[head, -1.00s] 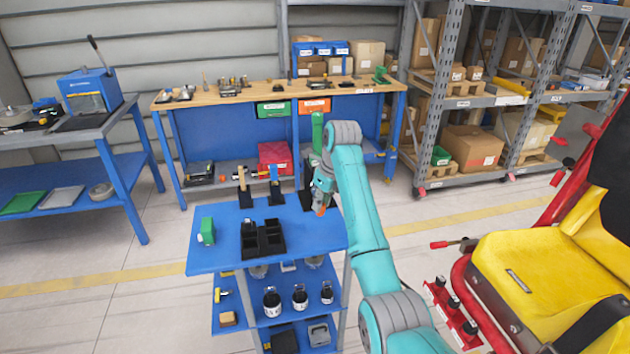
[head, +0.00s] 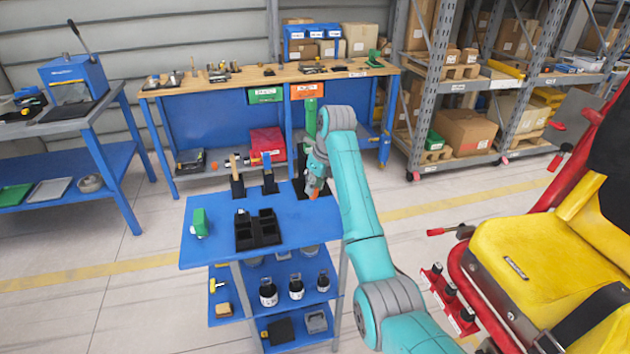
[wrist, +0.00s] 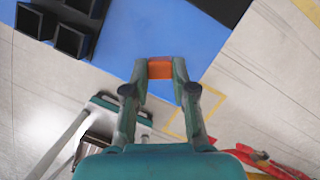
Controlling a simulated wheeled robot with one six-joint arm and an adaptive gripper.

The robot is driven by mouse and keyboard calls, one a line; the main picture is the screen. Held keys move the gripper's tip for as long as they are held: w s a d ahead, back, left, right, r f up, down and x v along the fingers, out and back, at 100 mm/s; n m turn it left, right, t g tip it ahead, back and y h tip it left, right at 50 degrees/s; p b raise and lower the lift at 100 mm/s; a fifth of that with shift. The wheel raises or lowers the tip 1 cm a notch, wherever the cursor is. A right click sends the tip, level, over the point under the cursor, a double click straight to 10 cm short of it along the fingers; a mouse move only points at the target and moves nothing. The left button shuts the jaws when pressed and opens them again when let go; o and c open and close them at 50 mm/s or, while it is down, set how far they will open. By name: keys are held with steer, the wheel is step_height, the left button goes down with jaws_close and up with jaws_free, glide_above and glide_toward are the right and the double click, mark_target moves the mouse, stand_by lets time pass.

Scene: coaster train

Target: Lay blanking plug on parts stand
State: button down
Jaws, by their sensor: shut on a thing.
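My gripper (head: 314,192) is shut on a small orange block-like piece (wrist: 160,69), which I take to be the blanking plug. In the wrist view it sits between the two fingertips, with the blue top (wrist: 190,35) of a cart and its edge behind it. In the head view the piece shows as a small orange spot (head: 314,194) at the cart's right back corner, above or near a black plate (head: 300,188). I cannot tell its height above the cart. Which thing is the parts stand is not clear; the blue cart (head: 215,258) is the nearest stand.
On the cart are a black compartment tray (head: 257,232), a green block (head: 200,222) and upright black holders (head: 237,186) with a wooden-coloured and a blue handle. Jars (head: 268,292) stand on its shelf. A workbench (head: 220,85) is behind; a yellow seat (head: 510,260) is at right.

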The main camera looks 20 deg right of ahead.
steer(key=shift+f, duration=3.55)
steer(key=shift+f, duration=0.35)
steer(key=c, duration=0.9)
jaws_free()
steer(key=shift+o, duration=0.2)
steer(key=v, duration=1.2)
